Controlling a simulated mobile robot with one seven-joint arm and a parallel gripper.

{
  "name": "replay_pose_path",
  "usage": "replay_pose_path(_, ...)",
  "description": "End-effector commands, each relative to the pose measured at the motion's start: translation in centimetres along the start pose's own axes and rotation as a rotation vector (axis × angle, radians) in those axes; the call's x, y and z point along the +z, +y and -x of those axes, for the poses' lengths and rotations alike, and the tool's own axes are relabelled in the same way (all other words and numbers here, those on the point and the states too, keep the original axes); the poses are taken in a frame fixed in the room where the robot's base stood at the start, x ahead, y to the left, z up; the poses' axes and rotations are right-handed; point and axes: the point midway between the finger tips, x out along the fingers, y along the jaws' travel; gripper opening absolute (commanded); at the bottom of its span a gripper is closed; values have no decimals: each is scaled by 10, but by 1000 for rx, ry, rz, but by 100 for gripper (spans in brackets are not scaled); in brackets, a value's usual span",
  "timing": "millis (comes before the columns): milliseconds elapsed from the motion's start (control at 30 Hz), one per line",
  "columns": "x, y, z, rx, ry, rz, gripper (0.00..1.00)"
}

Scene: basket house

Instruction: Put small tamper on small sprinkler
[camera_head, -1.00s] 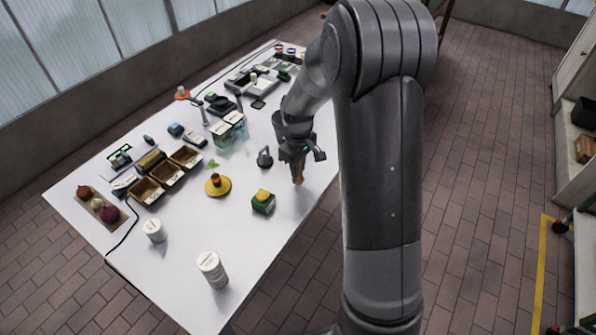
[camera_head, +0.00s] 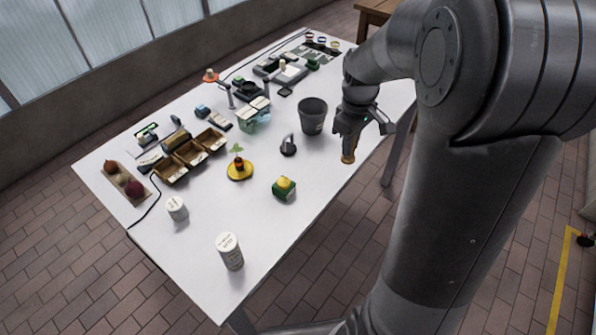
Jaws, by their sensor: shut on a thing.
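My gripper (camera_head: 349,148) is shut on a small brown, wood-coloured piece (camera_head: 348,158), which fits the small tamper. It points downward from the jaws near the table's right edge. Its upper part is hidden by the jaws, and I cannot tell whether its lower end touches the table. I cannot tell for certain which thing is the small sprinkler. A small dark grey piece with an upright loop or spout (camera_head: 288,146) stands left of my gripper. A green block with a yellow top (camera_head: 284,188) lies in front and to the left. Both are apart from the held piece.
A dark bucket (camera_head: 313,115) stands behind and left of my gripper. The white table (camera_head: 255,215) is clear around the green block.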

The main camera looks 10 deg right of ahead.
Motion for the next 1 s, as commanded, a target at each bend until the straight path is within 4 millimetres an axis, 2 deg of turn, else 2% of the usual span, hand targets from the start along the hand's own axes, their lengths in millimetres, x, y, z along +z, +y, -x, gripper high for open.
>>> replay_pose_path(33, -6, -12, 7, 3, 3, 17, 0)
replay_pose_path(200, -17, -42, 24, 2, 3, 42, 0)
replay_pose_path(367, -22, -56, 30, -1, 2, 54, 0)
replay_pose_path(533, -44, -71, 16, -4, 0, 58, 0)
replay_pose_path(800, -97, -102, -21, -4, 0, 58, 0)
replay_pose_path(1000, -119, -115, -36, -2, 2, 56, 0)
